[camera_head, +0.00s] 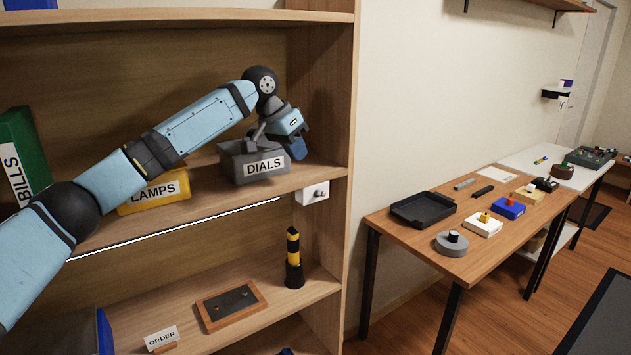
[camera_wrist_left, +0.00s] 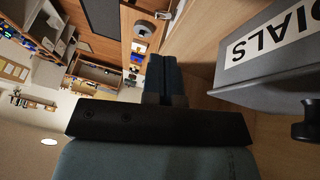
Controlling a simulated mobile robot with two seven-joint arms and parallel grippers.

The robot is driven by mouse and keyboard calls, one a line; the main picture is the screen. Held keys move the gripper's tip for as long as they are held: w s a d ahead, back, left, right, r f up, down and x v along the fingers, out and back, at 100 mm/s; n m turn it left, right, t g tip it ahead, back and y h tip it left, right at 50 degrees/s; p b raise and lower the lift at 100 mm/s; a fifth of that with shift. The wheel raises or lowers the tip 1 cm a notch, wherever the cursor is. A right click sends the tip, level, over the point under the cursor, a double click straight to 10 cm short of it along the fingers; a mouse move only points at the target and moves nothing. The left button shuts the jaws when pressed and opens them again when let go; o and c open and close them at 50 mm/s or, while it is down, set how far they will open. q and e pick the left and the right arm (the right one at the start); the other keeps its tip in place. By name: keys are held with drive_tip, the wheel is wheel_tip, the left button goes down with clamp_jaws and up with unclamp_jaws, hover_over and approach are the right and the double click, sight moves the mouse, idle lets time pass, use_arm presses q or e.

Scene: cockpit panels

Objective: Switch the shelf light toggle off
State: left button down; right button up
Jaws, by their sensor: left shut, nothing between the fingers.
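The shelf light toggle is a small white box (camera_head: 313,192) with a short metal lever, fixed at the right end of the middle shelf's front edge. The lever's exact tilt is too small to tell. A thin light strip (camera_head: 180,228) under that shelf's edge glows white. My left gripper (camera_head: 298,150) is above and slightly left of the toggle, apart from it, beside the grey DIALS bin (camera_head: 240,163). Its dark fingers are together and empty in the left wrist view (camera_wrist_left: 162,75). My right gripper is not in view.
A yellow LAMPS bin (camera_head: 150,194) and a green BILLS binder (camera_head: 22,150) are on the same shelf. A black-and-yellow post (camera_head: 293,258) stands on the shelf below. A wooden table (camera_head: 400,240) with a black tray and several small devices stands at the right.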

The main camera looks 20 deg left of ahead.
sight(316, 184)
use_arm(q)
drive_tip(key=p+x, duration=0.1)
drive_tip(key=x, duration=0.9)
drive_tip(key=shift+f, duration=0.1)
drive_tip(key=shift+p, duration=0.3)
drive_tip(key=shift+d+y+p, duration=0.1)
drive_tip(key=shift+y+p, duration=0.2)
